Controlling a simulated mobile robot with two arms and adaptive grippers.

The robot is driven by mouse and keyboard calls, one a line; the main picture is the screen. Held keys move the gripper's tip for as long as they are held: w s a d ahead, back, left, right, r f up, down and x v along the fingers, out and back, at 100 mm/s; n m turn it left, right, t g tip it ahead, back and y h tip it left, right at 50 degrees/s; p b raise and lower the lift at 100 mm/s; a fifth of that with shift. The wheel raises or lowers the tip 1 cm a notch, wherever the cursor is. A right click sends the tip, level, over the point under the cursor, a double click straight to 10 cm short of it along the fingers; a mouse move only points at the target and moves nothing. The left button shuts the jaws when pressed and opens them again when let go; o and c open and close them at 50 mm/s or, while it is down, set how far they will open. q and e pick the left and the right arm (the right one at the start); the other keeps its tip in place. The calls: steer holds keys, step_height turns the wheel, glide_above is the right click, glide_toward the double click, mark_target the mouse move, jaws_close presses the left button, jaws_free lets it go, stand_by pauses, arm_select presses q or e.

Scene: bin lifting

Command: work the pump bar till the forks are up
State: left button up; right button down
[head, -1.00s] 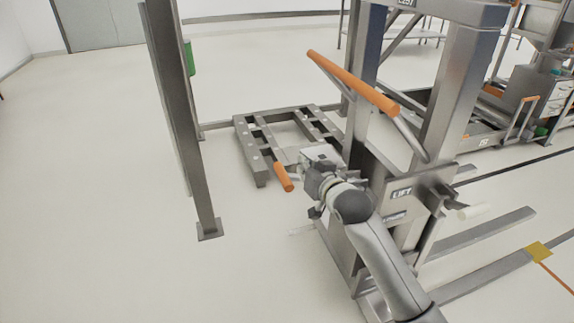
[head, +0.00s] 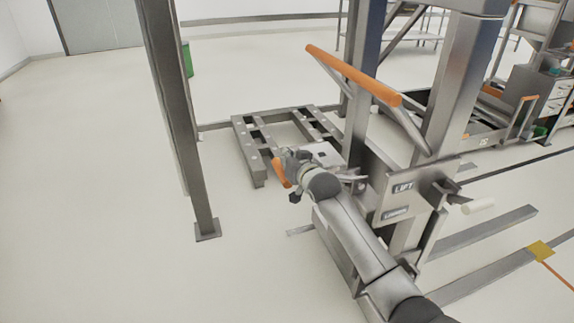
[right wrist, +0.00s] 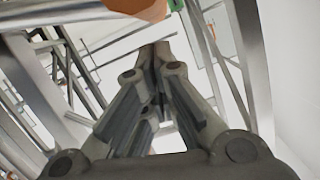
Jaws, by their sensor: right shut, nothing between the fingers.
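The steel lift (head: 402,187) stands right of centre in the head view, with a "LIFT" plate on its body. The pump bar's short orange grip (head: 280,173) sticks out on its left side, low down. My right gripper (head: 284,156) is right beside this grip, and its fingers look shut and empty. In the right wrist view the shut fingers (right wrist: 155,55) point away, and an orange end (right wrist: 142,8) shows at the top edge, apart from the tips. Contact with the grip cannot be told. Low flat bars (head: 485,232) run right near the floor; whether they are the forks is unclear. My left gripper is not in view.
A long orange handle (head: 352,78) crosses above my right arm. A steel post (head: 180,120) stands to the left. A low grey frame (head: 245,150) lies behind the grip. Loaded shelving (head: 545,80) is at the right. The floor at left is clear.

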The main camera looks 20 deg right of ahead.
steer(key=shift+a+f, duration=0.15)
steer(key=shift+f, duration=0.5)
steer(key=shift+f, duration=0.1)
